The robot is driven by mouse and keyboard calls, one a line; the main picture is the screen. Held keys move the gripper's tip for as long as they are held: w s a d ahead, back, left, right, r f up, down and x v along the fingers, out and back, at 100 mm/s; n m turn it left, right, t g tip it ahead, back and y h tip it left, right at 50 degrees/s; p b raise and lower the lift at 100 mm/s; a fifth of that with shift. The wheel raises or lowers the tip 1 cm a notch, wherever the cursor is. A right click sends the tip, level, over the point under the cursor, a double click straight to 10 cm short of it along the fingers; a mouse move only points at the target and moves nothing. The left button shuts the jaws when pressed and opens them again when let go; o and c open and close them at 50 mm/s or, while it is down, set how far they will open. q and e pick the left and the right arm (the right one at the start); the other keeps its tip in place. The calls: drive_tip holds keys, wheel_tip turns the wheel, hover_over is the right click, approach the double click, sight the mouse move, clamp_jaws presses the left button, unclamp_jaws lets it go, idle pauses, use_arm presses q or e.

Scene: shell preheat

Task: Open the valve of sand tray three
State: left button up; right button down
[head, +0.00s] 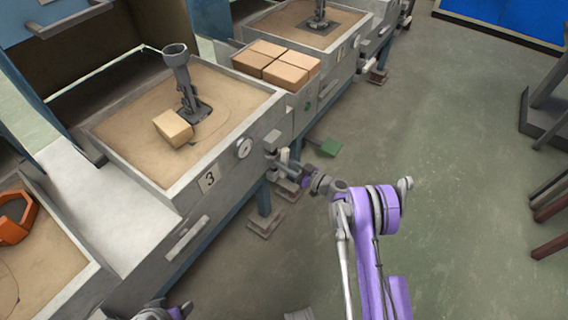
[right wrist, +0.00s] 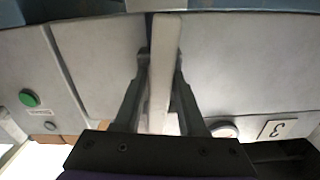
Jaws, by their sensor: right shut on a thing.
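Sand tray three (head: 118,148) is a pale metal box of sand with a "3" label (head: 208,181) and a round gauge (head: 243,148) on its front. Its valve (head: 272,141) is at the right end of that front, partly hidden by my gripper. My right gripper (head: 284,166) is at the valve. In the right wrist view its two dark fingers (right wrist: 163,58) are shut on a pale, flat valve handle (right wrist: 165,75), one finger on each side. The "3" label (right wrist: 275,129) shows upside down there.
A dark metal stand (head: 187,92) and a tan block (head: 173,127) are in the tray. Several tan blocks (head: 276,65) sit beside it.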

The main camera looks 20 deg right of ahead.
drive_tip(key=shift+n, duration=0.7)
drive_tip(key=c, duration=0.6)
unclamp_jaws()
drive_tip(key=shift+c, duration=0.2)
drive_tip(key=p+v, duration=0.1)
drive_tip(key=v, duration=0.9)
drive_tip(key=shift+s+d, duration=0.3)
